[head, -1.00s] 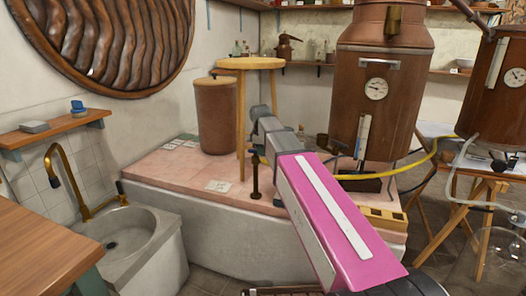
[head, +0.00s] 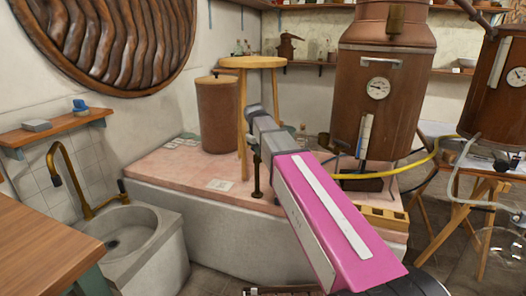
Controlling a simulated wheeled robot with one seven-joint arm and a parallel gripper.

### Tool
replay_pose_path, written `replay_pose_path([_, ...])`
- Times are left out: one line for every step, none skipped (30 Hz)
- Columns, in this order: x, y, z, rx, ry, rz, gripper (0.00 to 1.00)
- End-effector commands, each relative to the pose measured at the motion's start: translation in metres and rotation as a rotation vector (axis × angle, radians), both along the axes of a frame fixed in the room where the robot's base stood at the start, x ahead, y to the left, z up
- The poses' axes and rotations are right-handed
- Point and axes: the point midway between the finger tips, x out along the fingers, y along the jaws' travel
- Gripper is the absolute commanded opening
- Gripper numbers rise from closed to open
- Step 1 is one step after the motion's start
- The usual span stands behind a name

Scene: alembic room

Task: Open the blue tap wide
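A brass swan-neck tap (head: 66,157) rises over the stone sink (head: 158,222) at the left. Its spout ends in a dark bluish nozzle (head: 57,181). A small dark upright piece (head: 122,187), perhaps its handle, stands at the right end of the brass pipe behind the basin. I see no plainly blue tap, and cannot tell how far this one is open. No water shows at the nozzle. My pink and grey arm reaches from the lower right to the middle, well right of the sink. My gripper's fingers do not show.
A wooden worktop (head: 35,245) fills the lower left, close to the sink. A shelf (head: 60,131) with a blue item hangs above the tap. A stool (head: 252,62) and a copper still (head: 378,95) stand on the pink-tiled platform (head: 165,172).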

Motion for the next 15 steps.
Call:
replay_pose_path([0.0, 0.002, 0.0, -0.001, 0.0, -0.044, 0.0])
replay_pose_path([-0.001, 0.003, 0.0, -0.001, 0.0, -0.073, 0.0])
replay_pose_path([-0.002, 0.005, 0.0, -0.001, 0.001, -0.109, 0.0])
replay_pose_path([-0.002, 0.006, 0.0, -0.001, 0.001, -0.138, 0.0])
replay_pose_path([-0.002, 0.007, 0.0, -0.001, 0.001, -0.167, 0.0])
replay_pose_path([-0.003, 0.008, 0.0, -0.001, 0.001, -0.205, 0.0])
replay_pose_path([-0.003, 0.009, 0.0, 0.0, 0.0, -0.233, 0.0])
replay_pose_path([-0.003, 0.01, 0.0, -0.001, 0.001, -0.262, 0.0])
replay_pose_path([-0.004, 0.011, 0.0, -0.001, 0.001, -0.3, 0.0])
replay_pose_path([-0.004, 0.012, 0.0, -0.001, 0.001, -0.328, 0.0])
replay_pose_path([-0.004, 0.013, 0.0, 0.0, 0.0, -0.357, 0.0])
replay_pose_path([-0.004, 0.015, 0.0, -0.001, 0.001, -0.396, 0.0])
replay_pose_path([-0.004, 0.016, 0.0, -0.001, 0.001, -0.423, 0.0])
replay_pose_path([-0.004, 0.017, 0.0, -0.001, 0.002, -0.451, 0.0])
replay_pose_path([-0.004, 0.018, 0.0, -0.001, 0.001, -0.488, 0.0])
